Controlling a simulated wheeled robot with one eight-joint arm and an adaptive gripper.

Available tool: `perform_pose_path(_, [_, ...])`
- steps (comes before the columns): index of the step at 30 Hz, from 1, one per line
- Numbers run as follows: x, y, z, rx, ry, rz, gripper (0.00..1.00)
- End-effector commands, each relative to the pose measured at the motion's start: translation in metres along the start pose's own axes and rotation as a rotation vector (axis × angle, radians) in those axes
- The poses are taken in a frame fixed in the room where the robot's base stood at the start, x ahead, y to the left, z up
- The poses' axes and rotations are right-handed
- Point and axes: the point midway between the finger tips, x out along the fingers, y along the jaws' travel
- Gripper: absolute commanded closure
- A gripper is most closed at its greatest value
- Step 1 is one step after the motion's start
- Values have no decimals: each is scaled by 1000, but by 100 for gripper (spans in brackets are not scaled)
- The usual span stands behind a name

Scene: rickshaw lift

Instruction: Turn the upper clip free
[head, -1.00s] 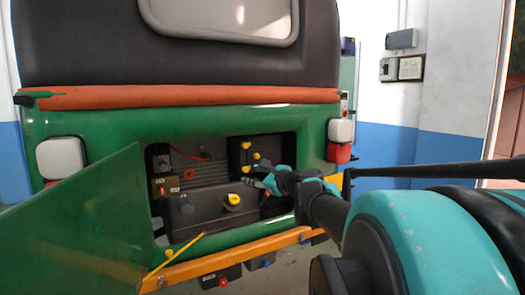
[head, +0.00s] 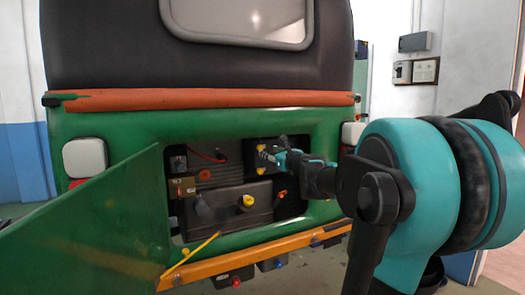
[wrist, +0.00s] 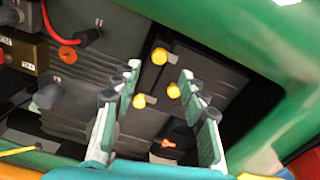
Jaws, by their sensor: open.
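Three yellow clips or knobs sit on a dark box in the open rear compartment. In the wrist view, the upper one (wrist: 159,56) is just beyond my fingertips, a second (wrist: 174,91) lies below right, and a third (wrist: 139,101) below left. Which part is the clip to turn is not marked. My gripper (wrist: 160,75) is open, its two fingers on either side of the yellow knobs, with nothing held. In the head view, my gripper (head: 266,157) reaches into the compartment from the right and mostly hides the knobs.
A green door panel (head: 95,220) hangs open at left. An orange knob (head: 204,174), a red cable (head: 213,156), a brass-coloured block (head: 182,188) and a dark tank with a yellow cap (head: 247,202) are in the compartment. The green body frame (head: 110,130) borders the opening.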

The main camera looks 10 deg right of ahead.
Motion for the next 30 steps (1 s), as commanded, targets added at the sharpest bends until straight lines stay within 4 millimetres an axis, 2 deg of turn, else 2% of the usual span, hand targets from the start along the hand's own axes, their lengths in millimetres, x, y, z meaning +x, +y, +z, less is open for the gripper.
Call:
perform_pose_path(6, [38, 0, 0, 0, 0, 1, 57])
perform_pose_path(12, [60, 0, 0, -1, 0, 1, 57])
perform_pose_path(25, [67, 0, 0, -1, 0, 0, 57])
perform_pose_path(30, [67, 0, 0, -1, 0, 0, 78])
